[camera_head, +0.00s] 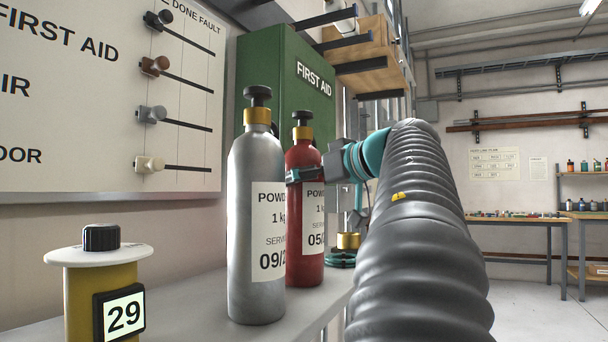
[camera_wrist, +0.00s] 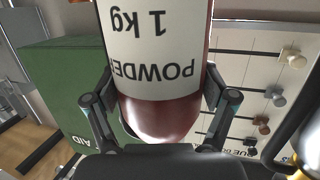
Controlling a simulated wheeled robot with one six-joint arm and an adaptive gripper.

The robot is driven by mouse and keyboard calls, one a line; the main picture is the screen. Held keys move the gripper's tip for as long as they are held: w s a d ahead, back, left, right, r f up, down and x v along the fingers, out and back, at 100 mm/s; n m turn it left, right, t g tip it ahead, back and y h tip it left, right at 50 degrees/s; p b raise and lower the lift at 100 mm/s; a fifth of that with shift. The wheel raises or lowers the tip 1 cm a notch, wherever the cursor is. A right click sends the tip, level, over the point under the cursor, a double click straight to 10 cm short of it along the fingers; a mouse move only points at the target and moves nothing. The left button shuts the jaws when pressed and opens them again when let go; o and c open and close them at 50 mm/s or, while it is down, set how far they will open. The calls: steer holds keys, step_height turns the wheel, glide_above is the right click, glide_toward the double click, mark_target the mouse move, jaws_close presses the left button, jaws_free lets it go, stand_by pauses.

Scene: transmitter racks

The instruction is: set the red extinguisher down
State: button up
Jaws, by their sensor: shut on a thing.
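The red extinguisher (camera_head: 304,262) stands upright just behind and right of the silver extinguisher (camera_head: 255,160). It has a black knob, a gold collar and a white powder label. My gripper (camera_head: 303,175) reaches in from the right and is shut around its upper body, below the collar. In the wrist view the red extinguisher (camera_wrist: 165,118) fills the middle, upside down, with a finger on each side. Its base appears at the level of the grey shelf (camera_head: 190,300); I cannot tell whether it touches.
A green first aid cabinet (camera_head: 285,75) is behind the extinguishers. A yellow post with a black knob and a 29 display (camera_head: 122,315) stands at front left. A wall panel with sliders (camera_head: 100,100) is at left. A gold-topped item (camera_head: 347,241) sits right of the red extinguisher.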

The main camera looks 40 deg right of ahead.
stand_by(0.3)
steer(key=o, duration=1.7)
steer(key=shift+f, duration=0.15)
steer(key=shift+c, duration=0.2)
steer(key=v, duration=1.2)
